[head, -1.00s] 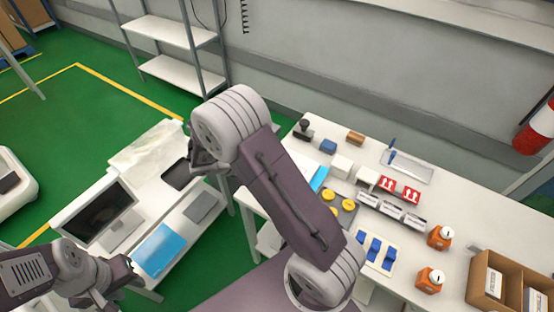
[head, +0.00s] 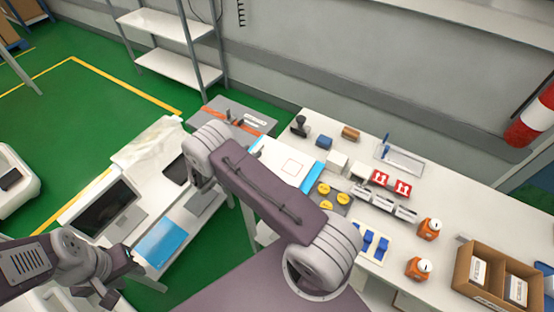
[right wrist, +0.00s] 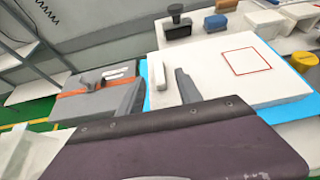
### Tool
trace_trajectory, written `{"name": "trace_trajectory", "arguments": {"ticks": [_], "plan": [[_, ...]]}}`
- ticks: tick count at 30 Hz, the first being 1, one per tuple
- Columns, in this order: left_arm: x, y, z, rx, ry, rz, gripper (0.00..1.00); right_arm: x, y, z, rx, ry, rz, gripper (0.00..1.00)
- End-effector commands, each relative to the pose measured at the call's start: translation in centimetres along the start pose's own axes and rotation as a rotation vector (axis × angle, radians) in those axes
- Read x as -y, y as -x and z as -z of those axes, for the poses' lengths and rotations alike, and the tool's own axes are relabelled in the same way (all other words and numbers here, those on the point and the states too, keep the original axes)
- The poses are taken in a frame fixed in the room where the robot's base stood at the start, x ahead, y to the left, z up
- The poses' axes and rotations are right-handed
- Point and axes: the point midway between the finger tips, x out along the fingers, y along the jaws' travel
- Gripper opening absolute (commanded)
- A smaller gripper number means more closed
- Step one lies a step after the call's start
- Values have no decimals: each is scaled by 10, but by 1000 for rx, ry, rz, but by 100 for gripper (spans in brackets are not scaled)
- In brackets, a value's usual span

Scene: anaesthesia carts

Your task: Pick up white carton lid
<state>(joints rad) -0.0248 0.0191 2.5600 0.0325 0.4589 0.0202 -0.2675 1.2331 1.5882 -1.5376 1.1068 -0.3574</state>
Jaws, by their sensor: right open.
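The white carton lid (head: 281,160) is a flat white panel with a thin red square outline. It lies over a blue sheet at the left end of the right-hand table. In the right wrist view the lid (right wrist: 204,64) has a small upright white tab (right wrist: 156,72) at its left edge. My right gripper (right wrist: 158,88) is open, with its two grey fingers on either side of the tab in that picture; I cannot tell whether they touch it. In the head view my right arm partly covers the lid's left side. My left gripper (head: 122,270) is at lower left, away from the lid; its jaw opening is unclear.
A grey box (head: 250,112) with an orange band stands behind the lid. A stamp (head: 299,125), a blue block (head: 324,142) and yellow round pieces (head: 325,188) are close to the lid. A cardboard box (head: 490,282) stands at far right. A lower table (head: 150,205) is at left.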

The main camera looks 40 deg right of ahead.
Motion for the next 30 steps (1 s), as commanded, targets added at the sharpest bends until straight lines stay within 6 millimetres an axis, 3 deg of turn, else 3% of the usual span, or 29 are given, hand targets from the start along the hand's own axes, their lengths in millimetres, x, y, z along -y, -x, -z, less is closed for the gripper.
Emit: {"name": "trace_trajectory", "arguments": {"ticks": [5,12,13,17,18,30], "plan": [[0,8,1,0,0,0,36,-1,-28,-1,-1,-2,3,42],[0,8,1,0,0,0,36,-2,-33,0,-1,0,0,42],[0,8,1,0,0,0,36,-2,-33,0,-1,0,0,39],[0,8,1,0,0,0,36,-2,-32,0,-1,-1,0,3],[0,8,1,0,0,0,36,-2,-32,0,-1,-1,0,0],[0,6,1,0,0,0,36,-2,-30,-6,0,-3,-1,0]]}}
